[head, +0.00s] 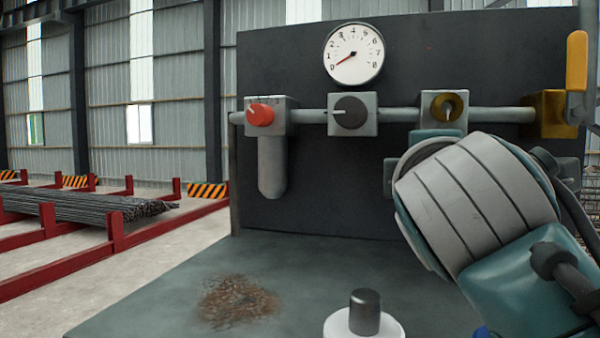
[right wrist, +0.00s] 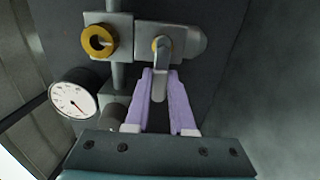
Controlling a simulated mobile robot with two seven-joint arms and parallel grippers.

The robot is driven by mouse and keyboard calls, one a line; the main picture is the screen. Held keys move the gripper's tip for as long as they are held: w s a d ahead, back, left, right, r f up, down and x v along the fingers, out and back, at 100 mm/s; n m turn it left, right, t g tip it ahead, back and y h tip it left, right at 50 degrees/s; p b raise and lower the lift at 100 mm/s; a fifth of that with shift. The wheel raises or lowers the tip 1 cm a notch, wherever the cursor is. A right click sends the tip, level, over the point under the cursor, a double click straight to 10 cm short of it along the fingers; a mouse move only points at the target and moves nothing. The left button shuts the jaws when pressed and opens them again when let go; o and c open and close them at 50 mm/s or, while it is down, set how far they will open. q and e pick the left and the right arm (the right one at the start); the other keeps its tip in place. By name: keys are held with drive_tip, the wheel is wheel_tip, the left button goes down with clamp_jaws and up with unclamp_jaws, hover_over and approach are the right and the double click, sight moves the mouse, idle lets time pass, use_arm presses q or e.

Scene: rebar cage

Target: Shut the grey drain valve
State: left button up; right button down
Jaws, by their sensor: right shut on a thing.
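The grey drain valve (right wrist: 190,42) is a grey block with a brass-coloured ring and a grey lever (right wrist: 160,86) in the right wrist view. The lever points down in that picture, roughly parallel to the pipe. My right gripper (right wrist: 160,76) has its two pale purple fingers on either side of the lever and is shut on it. In the head view my right wrist hides the lever and the fingers. Only bits of grey fitting (head: 388,178) show beside it. My left gripper is in neither view.
Above the valve a pipe (head: 400,114) carries a red knob (head: 260,115), a dark grey knob (head: 350,111), a brass knob (head: 448,106) and a yellow lever (head: 576,62). A gauge (head: 354,54) reads near 0. The bench (head: 160,295) has a rusty patch and much free room.

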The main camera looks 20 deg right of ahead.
drive_tip(key=shift+r, duration=0.15)
idle(0.3)
drive_tip(key=c, duration=0.8)
unclamp_jaws()
drive_tip(key=shift+o, duration=0.2)
drive_tip(key=shift+s, duration=0.1)
